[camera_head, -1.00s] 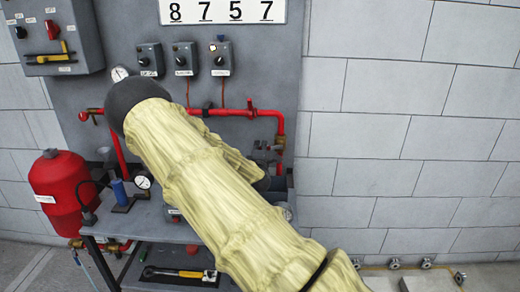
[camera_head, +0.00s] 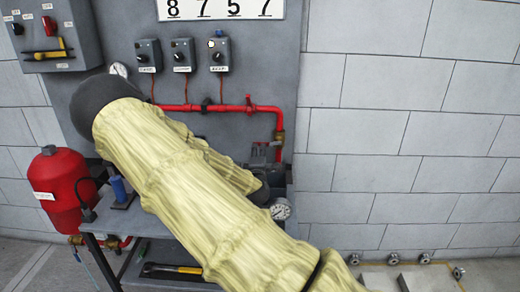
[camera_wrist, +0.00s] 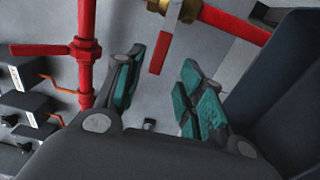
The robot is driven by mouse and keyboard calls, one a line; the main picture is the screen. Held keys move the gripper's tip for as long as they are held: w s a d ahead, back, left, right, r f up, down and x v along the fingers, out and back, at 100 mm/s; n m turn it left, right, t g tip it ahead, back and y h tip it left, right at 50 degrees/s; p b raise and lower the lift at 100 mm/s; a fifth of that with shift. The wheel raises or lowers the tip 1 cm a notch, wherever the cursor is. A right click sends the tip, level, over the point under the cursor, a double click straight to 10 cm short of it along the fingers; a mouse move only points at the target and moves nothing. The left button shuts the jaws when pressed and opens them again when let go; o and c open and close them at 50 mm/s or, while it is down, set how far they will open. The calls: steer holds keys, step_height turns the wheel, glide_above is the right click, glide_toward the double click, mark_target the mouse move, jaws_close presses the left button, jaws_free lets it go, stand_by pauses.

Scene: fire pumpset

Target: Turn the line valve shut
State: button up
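The line valve is a brass body (camera_wrist: 163,6) with a flat red lever (camera_wrist: 160,52), at the top of the wrist view. The lever hangs down from the brass body in that picture, crosswise to the red pipe beside it. In the head view the brass fitting (camera_head: 279,139) shows on the pipe's downward run at the right, and its lever is not clear there. My gripper (camera_wrist: 162,85) is open, with teal pads on both fingers. The lever's free end appears in the gap between the fingers. I cannot tell whether a pad touches it.
A red pipe (camera_head: 183,107) with a small red handle (camera_head: 248,100) crosses the grey panel. Control boxes (camera_head: 182,54) sit above it. A gauge (camera_head: 281,209) stands below my gripper, and a red tank (camera_head: 66,188) at left. The block wall (camera_head: 400,130) at right is clear.

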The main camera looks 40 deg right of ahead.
steer(key=shift+v, duration=2.25)
